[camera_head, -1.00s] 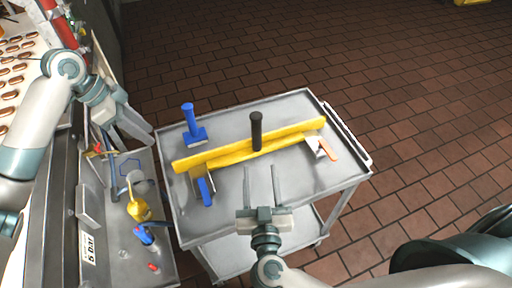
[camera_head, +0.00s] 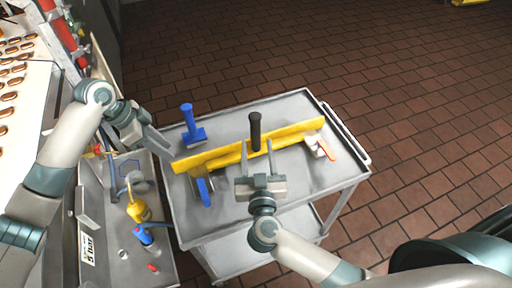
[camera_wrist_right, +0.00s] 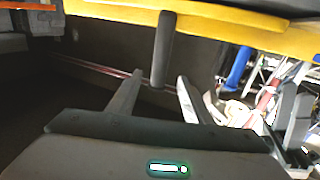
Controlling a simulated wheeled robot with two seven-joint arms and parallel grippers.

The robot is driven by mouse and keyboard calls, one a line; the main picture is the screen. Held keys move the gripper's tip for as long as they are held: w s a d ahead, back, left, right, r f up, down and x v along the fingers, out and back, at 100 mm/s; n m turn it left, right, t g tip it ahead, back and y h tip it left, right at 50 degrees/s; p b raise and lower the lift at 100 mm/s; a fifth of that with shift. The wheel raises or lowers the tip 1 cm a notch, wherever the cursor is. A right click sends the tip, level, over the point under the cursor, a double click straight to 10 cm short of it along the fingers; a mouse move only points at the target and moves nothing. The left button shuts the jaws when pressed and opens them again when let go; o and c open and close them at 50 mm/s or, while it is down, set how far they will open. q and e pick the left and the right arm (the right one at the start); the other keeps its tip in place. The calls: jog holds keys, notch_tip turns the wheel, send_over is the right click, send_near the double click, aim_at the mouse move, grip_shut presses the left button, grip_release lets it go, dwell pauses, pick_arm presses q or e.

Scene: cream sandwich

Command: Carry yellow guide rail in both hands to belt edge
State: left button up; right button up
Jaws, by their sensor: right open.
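The yellow guide rail (camera_head: 221,154) lies across the top of the grey metal cart (camera_head: 290,185). A black upright handle (camera_head: 255,131) stands at its middle. In the right wrist view the yellow rail (camera_wrist_right: 215,21) runs along the top, with the dark handle (camera_wrist_right: 163,50) ahead of the fingers. My right gripper (camera_head: 257,146) is open, its fingertips close to the rail near the handle; I cannot tell if they touch it. My left gripper (camera_head: 166,146) is beside the cart's left edge, near the rail's left end, and looks empty.
A blue-handled tool (camera_head: 189,125) stands behind the rail, and a blue-handled scraper (camera_head: 203,190) lies before its left part. An orange-and-white tool (camera_head: 322,147) lies by its right end. The belt (camera_head: 22,95) with brown pieces is at the left. Tiled floor is clear on the right.

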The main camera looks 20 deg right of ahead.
aim_at(181, 161)
pick_arm(q)
jog(key=x, duration=0.8)
jog(key=shift+d+f, duration=0.15)
jog(key=shift+f, duration=0.2)
pick_arm(e)
jog(key=x, duration=0.9)
jog(key=shift+s, duration=0.1)
pick_arm(q)
grip_shut()
pick_arm(e)
jog(key=c, duration=0.9)
grip_shut()
pick_arm(q)
jog(key=shift+r, duration=0.1)
pick_arm(e)
jog(key=shift+r, duration=0.1)
